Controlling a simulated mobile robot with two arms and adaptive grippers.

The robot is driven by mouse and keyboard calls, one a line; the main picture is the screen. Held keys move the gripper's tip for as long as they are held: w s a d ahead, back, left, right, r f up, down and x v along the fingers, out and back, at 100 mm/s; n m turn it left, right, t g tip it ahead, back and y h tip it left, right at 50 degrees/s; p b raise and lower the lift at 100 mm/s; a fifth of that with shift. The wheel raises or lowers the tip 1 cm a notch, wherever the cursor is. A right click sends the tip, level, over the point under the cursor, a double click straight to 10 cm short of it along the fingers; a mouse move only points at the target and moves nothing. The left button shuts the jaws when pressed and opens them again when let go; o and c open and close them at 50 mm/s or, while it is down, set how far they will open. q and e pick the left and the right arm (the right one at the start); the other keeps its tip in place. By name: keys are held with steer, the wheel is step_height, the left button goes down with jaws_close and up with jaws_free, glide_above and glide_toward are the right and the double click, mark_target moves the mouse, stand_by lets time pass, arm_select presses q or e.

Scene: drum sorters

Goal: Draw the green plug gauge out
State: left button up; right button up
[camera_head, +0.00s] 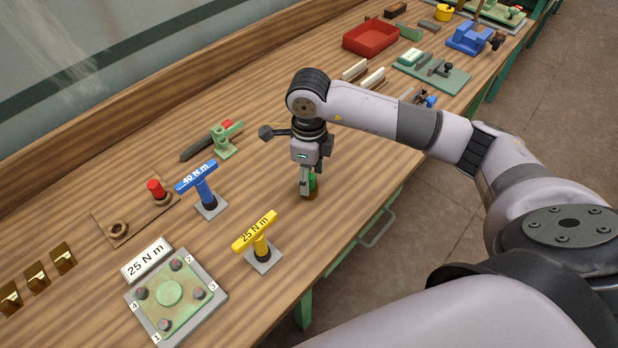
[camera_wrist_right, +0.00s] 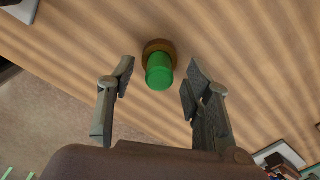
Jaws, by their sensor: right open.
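The green plug gauge (camera_wrist_right: 159,72) stands in a brown ring (camera_wrist_right: 158,47) on the bench, with its green handle up. In the head view the green gauge (camera_head: 313,182) is partly hidden behind my right gripper (camera_head: 304,188). Nothing is held between the fingers. My left gripper is in neither view.
A yellow 25 N m T-handle (camera_head: 256,236) and a blue 40 N m T-handle (camera_head: 199,184) stand nearby. A red plug (camera_head: 156,187) is on a wooden board. A green clamp fixture (camera_head: 226,140) stands behind. The bench's front edge is close on the right.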

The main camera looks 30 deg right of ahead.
steer(key=shift+f, duration=0.55)
jaws_close()
